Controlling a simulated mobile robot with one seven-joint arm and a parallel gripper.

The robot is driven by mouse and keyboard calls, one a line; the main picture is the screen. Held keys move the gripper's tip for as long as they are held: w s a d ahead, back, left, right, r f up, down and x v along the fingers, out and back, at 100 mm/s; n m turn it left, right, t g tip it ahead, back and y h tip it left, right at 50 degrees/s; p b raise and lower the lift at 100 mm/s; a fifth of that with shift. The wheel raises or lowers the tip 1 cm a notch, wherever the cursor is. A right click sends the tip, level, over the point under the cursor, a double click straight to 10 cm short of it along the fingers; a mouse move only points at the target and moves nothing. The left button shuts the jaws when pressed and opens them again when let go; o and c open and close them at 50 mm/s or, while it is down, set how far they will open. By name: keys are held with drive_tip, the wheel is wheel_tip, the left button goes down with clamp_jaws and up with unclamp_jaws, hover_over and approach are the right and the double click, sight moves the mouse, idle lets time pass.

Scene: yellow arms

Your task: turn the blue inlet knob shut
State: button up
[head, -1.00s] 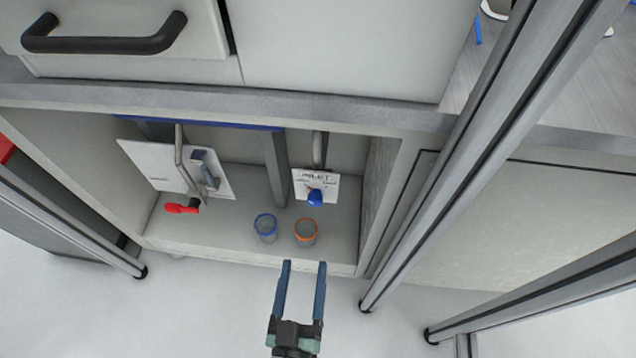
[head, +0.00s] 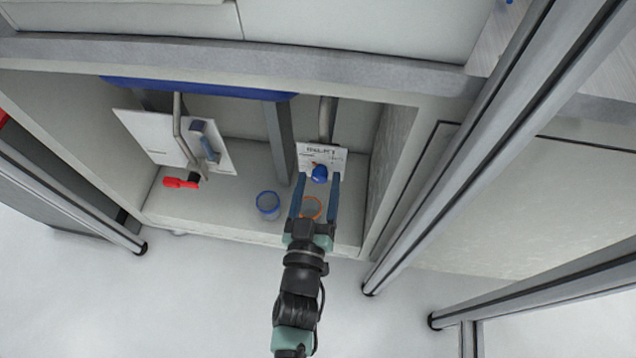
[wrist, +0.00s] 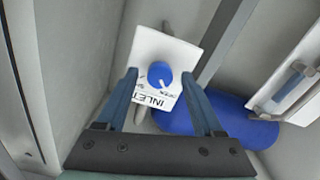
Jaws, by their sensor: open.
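The blue inlet knob (head: 319,173) sits on a white plate marked INLET (head: 330,155) inside the open cabinet bay, below a metal pipe. In the wrist view the blue knob (wrist: 160,75) shows a white pointer mark, and the INLET plate (wrist: 150,45) is behind it. My gripper (head: 318,178) is open, its two blue fingers pointing at the plate. In the wrist view the fingertips (wrist: 159,73) stand left and right of the knob in the picture, with space on both sides. I cannot tell how far the tips are from the plate in depth.
A blue-rimmed cup (head: 268,205) and an orange-rimmed cup (head: 311,207), partly hidden by my gripper, stand on the bay floor. A red-handled lever (head: 181,183) and white panel (head: 160,137) are left. A grey post (head: 278,140) stands left of the knob; the bay wall is right.

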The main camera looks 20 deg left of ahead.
drive_tip(key=shift+w, duration=0.25)
clamp_jaws()
